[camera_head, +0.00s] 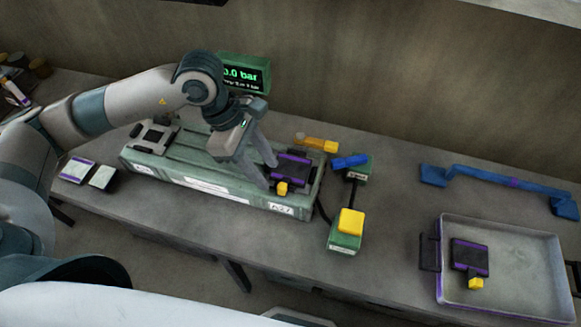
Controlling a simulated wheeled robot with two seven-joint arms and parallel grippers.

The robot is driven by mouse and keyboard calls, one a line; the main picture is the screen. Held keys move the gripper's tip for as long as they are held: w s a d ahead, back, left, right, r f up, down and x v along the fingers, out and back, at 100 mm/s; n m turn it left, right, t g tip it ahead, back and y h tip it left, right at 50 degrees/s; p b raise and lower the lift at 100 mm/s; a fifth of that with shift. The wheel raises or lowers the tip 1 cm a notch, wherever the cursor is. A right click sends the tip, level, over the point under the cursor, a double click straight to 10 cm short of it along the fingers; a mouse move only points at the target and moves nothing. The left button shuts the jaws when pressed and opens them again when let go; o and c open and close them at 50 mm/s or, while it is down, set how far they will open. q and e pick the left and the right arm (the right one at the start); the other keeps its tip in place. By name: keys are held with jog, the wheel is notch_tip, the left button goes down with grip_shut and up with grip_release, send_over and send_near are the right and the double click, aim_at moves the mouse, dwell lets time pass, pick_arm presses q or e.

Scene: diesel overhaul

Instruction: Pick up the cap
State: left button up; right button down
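I cannot tell for certain which thing is the cap; two similar dark blocks with purple edges show. One dark block (291,167) sits at the right end of the long green fixture (190,172), with a yellow piece (282,188) at its front. The other dark block (470,256) lies in the grey tray (525,285) at right, also with a yellow piece (476,284). My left gripper (267,175) points down just left of the block on the fixture. Its fingers are apart, with nothing visible between them. My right gripper is out of view.
A green display (243,73) stands behind the fixture. A green box with a yellow top (351,222) and a blue-handled piece (350,161) stand right of it. A blue bar (500,181) lies behind the tray. Two small blocks (77,170) (103,177) lie at left.

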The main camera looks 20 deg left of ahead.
aim_at(289, 172)
pick_arm(q)
jog(key=shift+d+f+p, duration=0.35)
jog(key=shift+p, duration=0.25)
jog(key=p+x, duration=0.2)
jog(key=x, duration=0.1)
jog(key=shift+d+f, duration=0.25)
jog(key=shift+d, duration=0.05)
jog(key=shift+d+f, duration=0.1)
jog(key=shift+f, duration=0.2)
grip_shut()
